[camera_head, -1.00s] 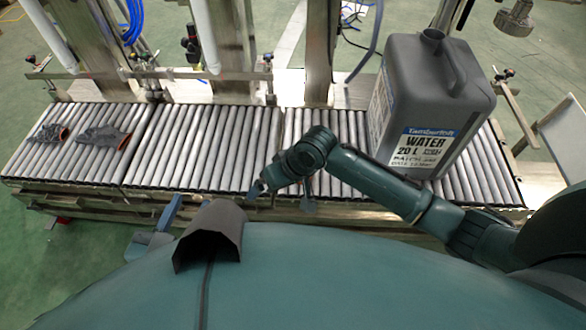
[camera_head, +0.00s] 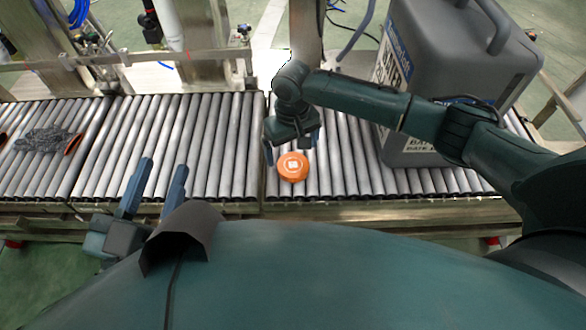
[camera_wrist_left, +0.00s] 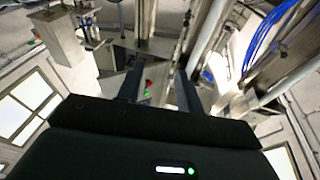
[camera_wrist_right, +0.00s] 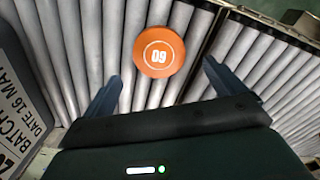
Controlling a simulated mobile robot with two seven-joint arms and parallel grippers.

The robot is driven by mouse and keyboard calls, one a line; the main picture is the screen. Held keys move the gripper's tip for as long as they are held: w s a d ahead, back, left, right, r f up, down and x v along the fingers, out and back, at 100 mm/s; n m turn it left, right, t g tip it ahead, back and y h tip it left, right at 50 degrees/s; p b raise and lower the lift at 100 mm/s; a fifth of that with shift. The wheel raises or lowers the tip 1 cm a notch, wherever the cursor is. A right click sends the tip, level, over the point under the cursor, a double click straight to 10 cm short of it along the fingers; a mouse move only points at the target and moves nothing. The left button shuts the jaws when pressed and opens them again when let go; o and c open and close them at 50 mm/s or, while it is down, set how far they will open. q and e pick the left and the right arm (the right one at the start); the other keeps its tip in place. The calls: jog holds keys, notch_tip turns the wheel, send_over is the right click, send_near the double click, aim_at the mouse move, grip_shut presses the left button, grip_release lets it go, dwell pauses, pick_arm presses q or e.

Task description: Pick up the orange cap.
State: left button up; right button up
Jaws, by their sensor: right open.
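The orange cap (camera_head: 293,167) is a round disc with a white printed centre, lying on the conveyor rollers left of the water jug. My right gripper (camera_head: 293,146) is just above it, fingers pointing down, open and empty.
A large grey water jug (camera_head: 455,70) stands on the rollers, partly behind my right arm. Grey gloves (camera_head: 48,140) with orange cuffs lie on the conveyor (camera_head: 190,150) at far left. The rollers between gloves and cap are clear. Metal posts stand behind.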

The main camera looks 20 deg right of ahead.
aim_at(293, 165)
jog(key=shift+f, duration=0.4)
notch_tip(293, 165, down, 4)
jog(key=b, duration=0.3)
jog(key=shift+s+d+f+b, duration=0.1)
jog(key=shift+s+f+b, duration=0.05)
jog(key=shift+b, duration=0.15)
jog(key=shift+f, duration=0.2)
pick_arm(q)
jog(key=shift+w+a+r+m+t+h, duration=0.1)
jog(key=shift+w+r+m+t+h, duration=0.15)
jog(key=shift+r+m+h, duration=0.4)
jog(key=shift+w+a+r+m+t+h, duration=0.1)
jog(key=shift+w+r+m+t+h, duration=0.1)
jog(key=shift+r+m+t+h, duration=0.45)
jog(key=shift+w+r+m+h, duration=0.2)
jog(key=shift+r+m+h, duration=0.2)
jog(key=shift+r, duration=0.55)
pick_arm(e)
jog(key=c, duration=1)
